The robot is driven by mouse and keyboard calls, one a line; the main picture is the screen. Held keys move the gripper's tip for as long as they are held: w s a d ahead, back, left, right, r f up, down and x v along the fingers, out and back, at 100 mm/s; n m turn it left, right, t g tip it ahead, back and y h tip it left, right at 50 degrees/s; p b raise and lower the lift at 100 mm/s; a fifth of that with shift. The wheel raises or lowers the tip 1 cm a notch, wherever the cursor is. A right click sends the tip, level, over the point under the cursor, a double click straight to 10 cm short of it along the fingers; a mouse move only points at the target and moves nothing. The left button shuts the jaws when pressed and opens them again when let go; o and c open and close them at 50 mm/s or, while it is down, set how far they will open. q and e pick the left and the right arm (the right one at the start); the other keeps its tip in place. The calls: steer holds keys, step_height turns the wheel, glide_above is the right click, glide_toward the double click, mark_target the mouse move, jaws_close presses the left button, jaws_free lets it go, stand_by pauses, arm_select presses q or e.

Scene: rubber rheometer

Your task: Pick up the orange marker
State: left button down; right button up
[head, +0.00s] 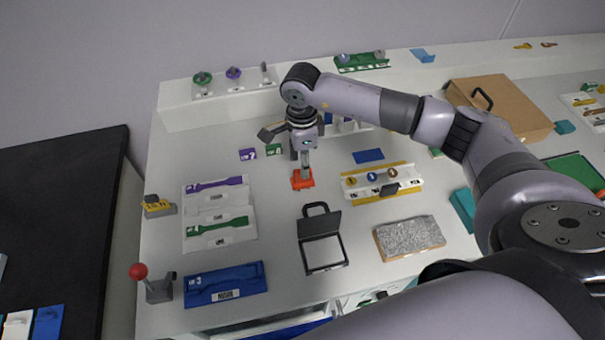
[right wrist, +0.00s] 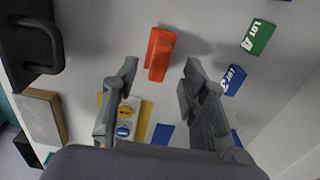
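The orange marker (head: 302,180) is a small orange block on the white bench, near the middle of the head view. In the right wrist view the orange marker (right wrist: 159,54) lies ahead of the fingertips, between their lines. My right gripper (head: 304,163) points down just above it and hides part of it in the head view. In the right wrist view the right gripper (right wrist: 161,72) is open, with one finger to each side and nothing held. I cannot tell whether a finger touches the marker. My left gripper is not in view.
A black-handled frame (head: 306,240) lies in front of the marker. A white plate with coloured discs (head: 355,186) is to the right, a green LOT block (right wrist: 258,37) and a blue one (right wrist: 234,79) are close by. Purple and green trays (head: 215,220) lie left. A brown box (head: 510,105) stands back right.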

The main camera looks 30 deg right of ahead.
steer(key=shift+f, duration=0.2)
steer(key=shift+s+f+p, duration=0.1)
steer(key=shift+f+p, duration=0.15)
steer(key=shift+p, duration=0.2)
step_height(320, 180, down, 4)
steer(key=shift+d+r+p, duration=0.1)
steer(key=shift+r+p, duration=0.05)
steer(key=shift+p, duration=0.75)
steer(key=shift+f, duration=0.45)
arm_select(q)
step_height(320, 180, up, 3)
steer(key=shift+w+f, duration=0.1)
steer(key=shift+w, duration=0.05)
arm_select(e)
jaws_close()
